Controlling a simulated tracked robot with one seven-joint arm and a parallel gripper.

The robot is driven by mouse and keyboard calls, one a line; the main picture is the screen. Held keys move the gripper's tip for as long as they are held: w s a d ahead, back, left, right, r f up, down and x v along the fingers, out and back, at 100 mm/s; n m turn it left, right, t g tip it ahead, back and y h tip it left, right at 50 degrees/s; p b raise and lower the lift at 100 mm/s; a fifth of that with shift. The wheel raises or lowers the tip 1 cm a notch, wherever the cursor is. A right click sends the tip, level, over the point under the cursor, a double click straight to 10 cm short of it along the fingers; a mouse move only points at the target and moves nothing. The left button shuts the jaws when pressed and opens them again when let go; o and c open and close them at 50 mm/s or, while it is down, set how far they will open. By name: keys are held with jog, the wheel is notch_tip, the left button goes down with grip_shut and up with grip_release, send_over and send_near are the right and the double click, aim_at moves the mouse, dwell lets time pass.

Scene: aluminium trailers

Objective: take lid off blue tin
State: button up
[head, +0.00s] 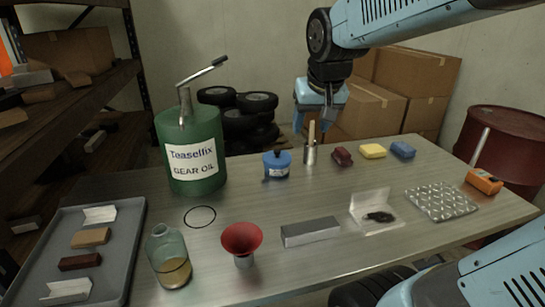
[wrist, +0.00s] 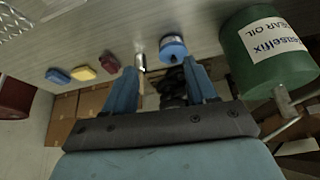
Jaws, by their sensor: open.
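The blue tin (head: 277,169) stands on the table to the right of the green oil can, with a blue lid (head: 277,156) and a knob on top. In the wrist view the blue tin (wrist: 173,48) shows beyond and between the fingertips. My gripper (head: 319,126) hangs in the air above and to the right of the tin, over the table's back edge. In the wrist view my gripper (wrist: 163,80) has its blue fingers spread, with nothing between them. The lid sits on the tin.
A metal cup with a wooden-handled tool (head: 310,153) stands just right of the tin. The green gear oil can (head: 191,150) with a pump spout is to the left. A red funnel (head: 242,240), glass bottle (head: 169,258) and grey block (head: 310,231) are nearer. The table between is clear.

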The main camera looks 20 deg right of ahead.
jog(key=w+f+m, duration=0.1)
jog(key=w+f, duration=0.2)
jog(key=w, duration=0.8)
jog(key=g, duration=0.1)
send_near(277, 150)
jog(key=f, duration=0.2)
jog(key=w+f, duration=0.1)
jog(key=shift+w+a+f+m+h, duration=0.1)
jog(key=shift+a+f+m+h, duration=0.25)
jog(key=shift+m+h, duration=0.05)
jog(key=shift+x, duration=2.7)
jog(key=shift+d+r, duration=0.1)
jog(key=shift+d, duration=0.1)
grip_shut()
